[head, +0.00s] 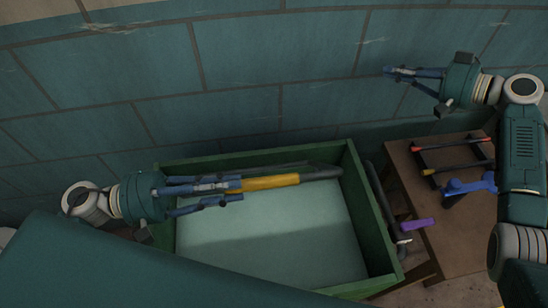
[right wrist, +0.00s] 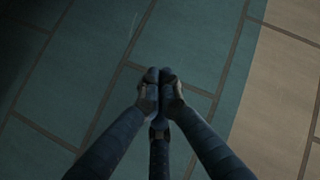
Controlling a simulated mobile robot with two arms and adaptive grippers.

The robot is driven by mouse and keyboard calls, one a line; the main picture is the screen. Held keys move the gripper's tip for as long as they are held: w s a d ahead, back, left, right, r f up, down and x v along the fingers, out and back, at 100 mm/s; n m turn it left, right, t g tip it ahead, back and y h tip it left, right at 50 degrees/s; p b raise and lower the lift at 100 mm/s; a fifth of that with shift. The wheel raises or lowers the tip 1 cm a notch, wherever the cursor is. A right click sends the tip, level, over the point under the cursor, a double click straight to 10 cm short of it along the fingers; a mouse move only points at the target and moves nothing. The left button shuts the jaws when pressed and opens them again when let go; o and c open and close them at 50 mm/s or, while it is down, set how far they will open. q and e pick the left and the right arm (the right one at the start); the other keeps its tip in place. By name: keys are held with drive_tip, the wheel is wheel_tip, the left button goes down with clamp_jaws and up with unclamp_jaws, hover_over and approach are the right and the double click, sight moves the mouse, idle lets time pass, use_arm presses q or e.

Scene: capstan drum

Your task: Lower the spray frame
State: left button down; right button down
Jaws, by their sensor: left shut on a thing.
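My left gripper (head: 238,191) is shut on the yellow handle (head: 270,182) of a tool with a dark end (head: 322,172). The tool lies across the upper part of a green box (head: 382,262) with a pale inside; I cannot tell whether it touches the box. My right gripper (head: 388,72) is up at the right, in front of the tiled wall. In the right wrist view its fingertips (right wrist: 159,76) are together with nothing between them. I cannot pick out a spray frame for certain in either view.
A brown table (head: 415,180) stands right of the box. On it are two dark rods (head: 452,145) with coloured ends and a blue object (head: 470,187). A purple-handled tool (head: 418,224) lies by the box's right wall. The blue-green tiled wall (head: 280,50) closes off the back.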

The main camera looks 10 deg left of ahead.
drive_tip(key=s+a+r+n+g, duration=0.2)
drive_tip(key=s+a+n+g, duration=0.5)
drive_tip(key=s, duration=0.6)
drive_tip(key=s+a+r+n+g, duration=0.2)
drive_tip(key=s+a+n+g, duration=0.4)
drive_tip(key=s+a+g, duration=0.45)
drive_tip(key=s+a+f+t, duration=0.2)
drive_tip(key=s+a+f, duration=0.2)
drive_tip(key=s, duration=0.5)
drive_tip(key=shift+a+f+y, duration=0.3)
drive_tip(key=shift+a+f, duration=0.05)
drive_tip(key=shift+a, duration=0.3)
drive_tip(key=shift+s+t, duration=0.1)
drive_tip(key=shift+t, duration=0.15)
